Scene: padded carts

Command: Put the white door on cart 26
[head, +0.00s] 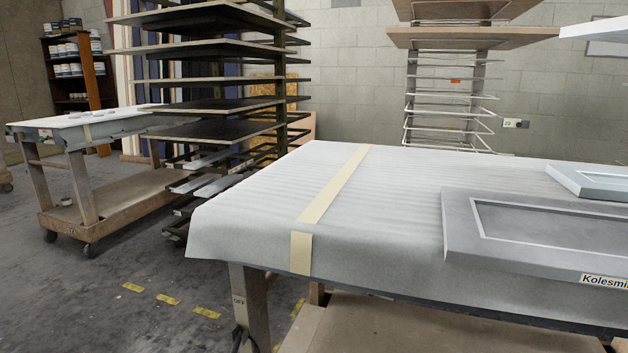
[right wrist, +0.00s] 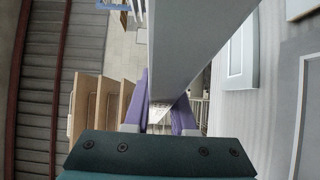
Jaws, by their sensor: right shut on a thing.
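My right gripper (right wrist: 164,103), with purple fingers, is shut on a pale panel (right wrist: 195,35), seen edge-on in the right wrist view; it appears to be the white door. A white slab corner (head: 594,28) at the head view's upper right looks like part of it. The near padded cart (head: 255,215) has a grey cover with a tan tape strip. Another padded cart (head: 100,124) stands at the far left. I cannot read a number 26 on either cart. Neither gripper shows in the head view.
A grey door (head: 462,240) with a name label lies on the near cart's right part; a paler door (head: 590,184) lies behind it. The near cart's left half is clear. A dark rack (head: 215,105) and a wooden-shelved rack (head: 470,38) stand behind.

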